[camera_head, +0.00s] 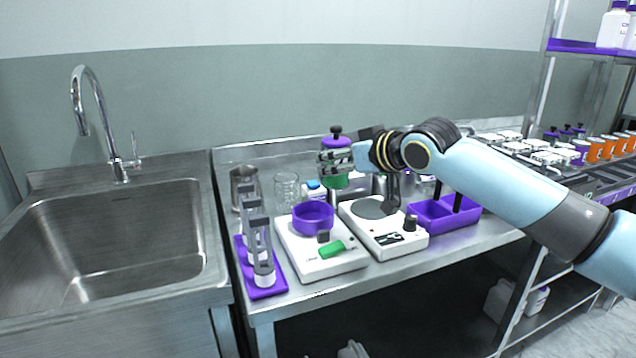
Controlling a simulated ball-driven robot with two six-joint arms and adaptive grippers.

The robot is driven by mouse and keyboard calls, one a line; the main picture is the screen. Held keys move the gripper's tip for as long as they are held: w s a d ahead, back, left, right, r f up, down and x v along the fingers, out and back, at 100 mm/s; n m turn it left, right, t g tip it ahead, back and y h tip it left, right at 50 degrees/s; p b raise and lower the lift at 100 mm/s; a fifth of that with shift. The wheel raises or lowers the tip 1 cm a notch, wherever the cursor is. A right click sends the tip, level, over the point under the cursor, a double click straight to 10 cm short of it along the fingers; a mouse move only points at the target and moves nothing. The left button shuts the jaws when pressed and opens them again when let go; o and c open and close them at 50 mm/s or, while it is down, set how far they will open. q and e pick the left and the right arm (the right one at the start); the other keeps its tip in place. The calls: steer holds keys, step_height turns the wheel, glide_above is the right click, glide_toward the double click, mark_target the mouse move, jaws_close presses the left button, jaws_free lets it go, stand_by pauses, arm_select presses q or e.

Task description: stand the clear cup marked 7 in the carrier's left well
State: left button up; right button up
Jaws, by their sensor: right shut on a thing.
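My right gripper (338,162) reaches in from the right over the back of the bench. It is shut on a green jar with a purple lid and black knob (335,143), and its fingers cross the jar's middle. I cannot tell whether the jar's bottom touches the bench. A clear cup (287,190) stands upright on the bench to the left of the gripper; no number is readable on it. A purple carrier (466,223) with a dark upright handle sits at the bench's right; my right arm partly hides it. My left gripper is not in view.
Two white devices (323,266) (397,246) fill the bench's middle, the left one with a purple ring (313,217). A metal jug (243,185) and a purple rack (263,283) stand left. A sink (125,240) lies further left. Jars and racks crowd the right.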

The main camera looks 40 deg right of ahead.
steer(key=s+d+r, duration=0.1)
steer(key=d+r, duration=0.3)
steer(key=d, duration=0.2)
steer(key=s+a+f+n+y+b, duration=0.1)
steer(key=s+a+f, duration=0.15)
steer(key=a, duration=0.45)
steer(key=s+a+f+n+y+b, duration=0.1)
steer(key=s+a+f+y, duration=0.15)
steer(key=a, duration=0.55)
steer(key=s+a+r+n+g+y+b, duration=0.1)
steer(key=s+a+r+n+y, duration=0.2)
steer(key=s+a+r, duration=0.2)
steer(key=s+a, duration=0.3)
steer(key=a, duration=0.3)
steer(key=shift+s+a+r+n+g, duration=0.2)
steer(key=shift+n+g, duration=0.1)
steer(key=shift+g, duration=0.1)
steer(key=shift+w, duration=0.1)
